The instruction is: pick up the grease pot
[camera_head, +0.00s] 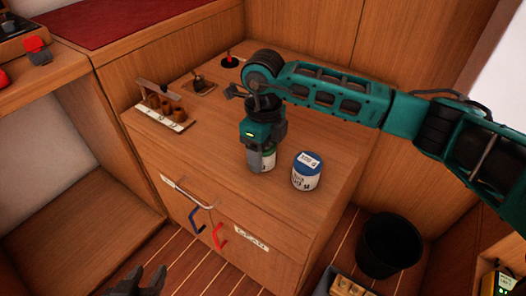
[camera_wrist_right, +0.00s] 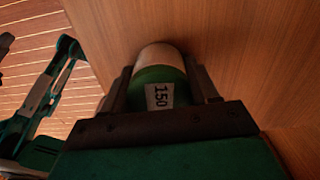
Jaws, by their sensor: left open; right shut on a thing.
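A green-and-white pot (camera_head: 267,160) is at the front of the wooden cabinet top (camera_head: 225,178). My right gripper (camera_head: 262,151) points down with its fingers on either side of the pot and is shut on it. In the right wrist view the pot (camera_wrist_right: 158,88) sits between both fingers, with a label reading 150 on its green part. I cannot tell if its base touches the wood. A white pot with a blue lid and a printed label (camera_head: 306,172) stands upright just to the right. My left gripper (camera_head: 140,282) is open and empty low in front of the cabinet.
A rack with several brown wooden pieces (camera_head: 165,106) stands at the left of the cabinet top. A small black-based lever with a red knob (camera_head: 229,61) is at the back. A black bin (camera_head: 390,245) stands at right.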

